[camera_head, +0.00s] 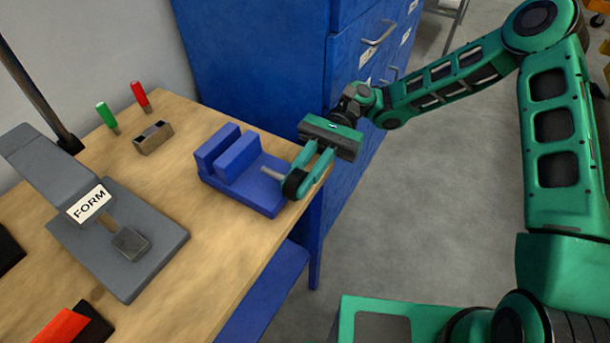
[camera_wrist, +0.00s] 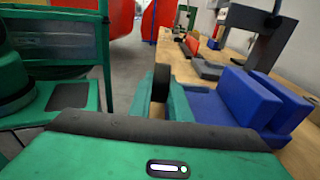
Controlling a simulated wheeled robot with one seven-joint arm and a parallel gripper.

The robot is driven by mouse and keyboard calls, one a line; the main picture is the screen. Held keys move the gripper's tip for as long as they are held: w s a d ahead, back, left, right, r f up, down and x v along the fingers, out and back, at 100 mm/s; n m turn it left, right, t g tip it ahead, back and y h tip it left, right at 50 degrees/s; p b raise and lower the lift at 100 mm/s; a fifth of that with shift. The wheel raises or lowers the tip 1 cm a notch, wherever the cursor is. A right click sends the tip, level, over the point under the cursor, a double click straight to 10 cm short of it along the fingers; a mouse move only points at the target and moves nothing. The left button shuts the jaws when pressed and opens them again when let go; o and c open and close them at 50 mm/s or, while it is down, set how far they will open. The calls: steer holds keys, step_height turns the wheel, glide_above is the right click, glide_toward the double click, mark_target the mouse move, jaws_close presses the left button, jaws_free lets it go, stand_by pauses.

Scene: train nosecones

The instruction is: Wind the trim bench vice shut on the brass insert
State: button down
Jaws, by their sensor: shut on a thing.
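The blue trim bench vice (camera_head: 262,196) sits at the right edge of the wooden bench. Its two upright jaws (camera_head: 240,166) stand a narrow gap apart, and they also show at the right of the wrist view (camera_wrist: 246,96). A grey screw rod (camera_head: 271,174) runs from the vice to a dark round handle (camera_head: 292,184). My gripper (camera_head: 297,182) is shut on this handle, which shows between the fingers in the wrist view (camera_wrist: 161,78). I cannot make out a brass insert between the jaws; the gap is mostly hidden.
A brownish notched block (camera_head: 152,139), a green-handled tool (camera_head: 107,118) and a red-handled tool (camera_head: 140,97) stand behind the vice. A grey fixture labelled FORM (camera_head: 160,255) is at left. A blue cabinet (camera_head: 260,65) stands behind the bench. Open floor (camera_head: 420,190) lies right.

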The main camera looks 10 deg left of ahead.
steer(key=shift+d+f+g, duration=0.1)
steer(key=shift+f+g, duration=0.05)
steer(key=shift+g, duration=0.15)
steer(key=c, duration=1.6)
jaws_free()
steer(key=shift+c, duration=0.2)
steer(key=v, duration=1.1)
steer(key=shift+w, duration=0.1)
